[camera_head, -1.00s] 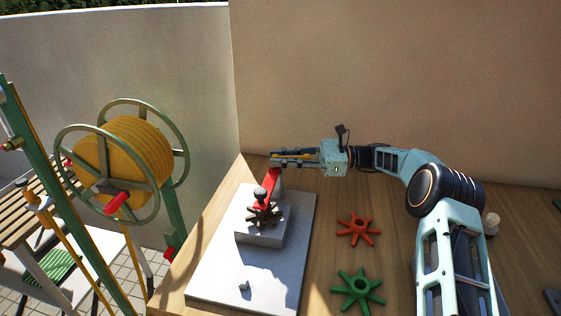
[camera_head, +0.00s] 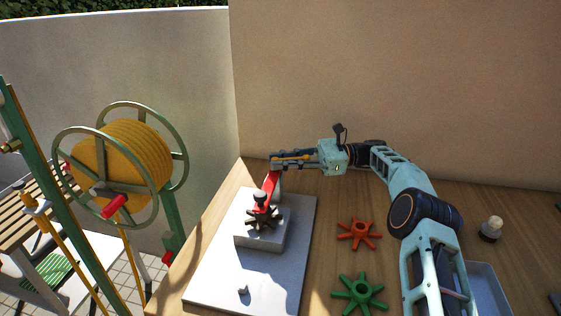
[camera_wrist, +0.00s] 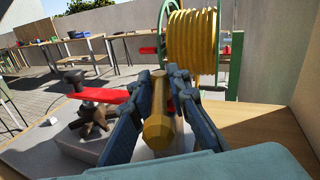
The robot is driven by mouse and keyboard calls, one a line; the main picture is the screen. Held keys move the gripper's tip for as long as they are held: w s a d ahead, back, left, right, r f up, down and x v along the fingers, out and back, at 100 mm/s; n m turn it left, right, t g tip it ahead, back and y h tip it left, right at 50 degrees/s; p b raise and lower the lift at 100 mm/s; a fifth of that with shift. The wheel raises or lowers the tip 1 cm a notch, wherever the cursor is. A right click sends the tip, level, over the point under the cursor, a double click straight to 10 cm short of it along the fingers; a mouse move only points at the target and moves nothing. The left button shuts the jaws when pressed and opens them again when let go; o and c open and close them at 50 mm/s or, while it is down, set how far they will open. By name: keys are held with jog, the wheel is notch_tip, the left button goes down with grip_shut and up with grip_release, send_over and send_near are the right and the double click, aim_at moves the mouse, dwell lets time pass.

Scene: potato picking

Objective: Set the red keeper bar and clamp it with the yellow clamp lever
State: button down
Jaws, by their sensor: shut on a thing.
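The red keeper bar (camera_head: 268,188) lies over the dark spoked wheel (camera_head: 263,216) on the pale block, one end by the wheel's knob and the other near my gripper. It also shows in the wrist view (camera_wrist: 104,95), left of my fingers. My gripper (camera_head: 280,160) is level at the far end of the fixture, pointing left. In the wrist view my gripper (camera_wrist: 168,84) is shut on the yellow clamp lever (camera_wrist: 158,118), which lies between both dark fingers. In the head view the fingers partly hide the lever. The clamp's contact with the bar is hidden.
The pale base plate (camera_head: 215,275) carries the fixture block (camera_head: 258,240). A red spoked wheel (camera_head: 359,234) and a green one (camera_head: 360,294) lie to its right. A grey tray (camera_head: 484,280) is partly behind my arm. A wall stands behind the table.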

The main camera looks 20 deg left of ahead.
jog(key=shift+r, duration=0.2)
jog(key=c, duration=2)
grip_release()
jog(key=shift+w, duration=0.1)
jog(key=shift+c, duration=0.2)
jog(key=shift+f, duration=0.1)
notch_tip(320, 180, up, 10)
jog(key=shift+r, duration=0.1)
jog(key=shift+c, duration=0.6)
